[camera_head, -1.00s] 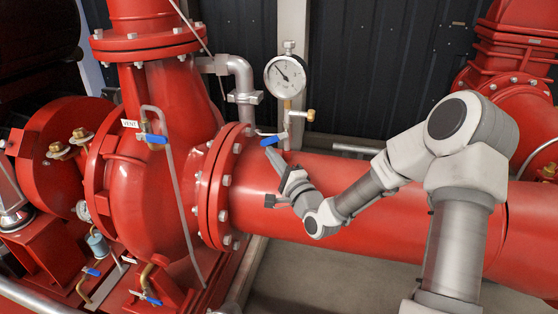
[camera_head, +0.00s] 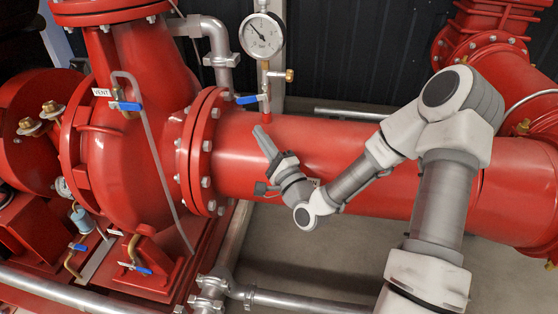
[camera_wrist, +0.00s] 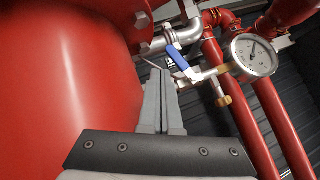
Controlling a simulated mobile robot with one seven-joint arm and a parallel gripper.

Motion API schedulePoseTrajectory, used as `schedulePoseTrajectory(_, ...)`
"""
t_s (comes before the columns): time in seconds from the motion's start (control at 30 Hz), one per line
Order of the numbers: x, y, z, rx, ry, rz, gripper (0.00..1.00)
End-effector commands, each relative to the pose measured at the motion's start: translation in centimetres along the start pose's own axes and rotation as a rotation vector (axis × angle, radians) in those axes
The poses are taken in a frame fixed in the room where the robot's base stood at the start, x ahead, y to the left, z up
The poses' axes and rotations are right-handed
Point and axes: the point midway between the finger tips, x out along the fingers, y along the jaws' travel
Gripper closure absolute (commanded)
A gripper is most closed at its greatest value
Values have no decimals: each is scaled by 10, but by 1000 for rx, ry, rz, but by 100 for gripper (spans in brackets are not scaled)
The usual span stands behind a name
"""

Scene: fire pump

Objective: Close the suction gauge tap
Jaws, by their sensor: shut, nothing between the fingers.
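The suction gauge tap has a blue lever (camera_head: 247,99) at the foot of the thin vertical gauge pipe, above the red suction pipe. The lever points left, roughly across the gauge pipe. In the wrist view the blue lever (camera_wrist: 178,57) lies just beyond the fingertips, and the tap body sits beside them. My gripper (camera_head: 262,132) is below the lever, in front of the red pipe, with its fingers pointing up and left. In the wrist view its fingers (camera_wrist: 159,75) are together and hold nothing. A small gap shows between fingers and lever in the head view.
The pressure gauge (camera_head: 262,36) stands above the tap, with a brass side fitting (camera_head: 290,76). A bolted flange (camera_head: 203,150) is close on the left, and a grey elbow pipe (camera_head: 217,50) is behind. Another blue lever marked VENT (camera_head: 126,106) is on the pump casing.

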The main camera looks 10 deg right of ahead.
Motion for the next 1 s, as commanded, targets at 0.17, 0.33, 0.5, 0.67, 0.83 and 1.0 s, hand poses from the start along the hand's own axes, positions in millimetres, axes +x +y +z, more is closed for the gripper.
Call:
schedulePoseTrajectory(0.17, -45, 0, 0, 3, 5, 2, 100)
schedulePoseTrajectory(0.33, -77, 0, -1, 3, 4, 0, 100)
schedulePoseTrajectory(0.5, -95, 0, 0, 2, 1, -1, 100)
schedulePoseTrajectory(0.67, -99, 0, 0, 1, 0, -2, 100)
schedulePoseTrajectory(0.83, -99, 0, 0, 0, 0, -2, 100)
schedulePoseTrajectory(1.0, -99, 0, 0, 1, 0, -2, 100)
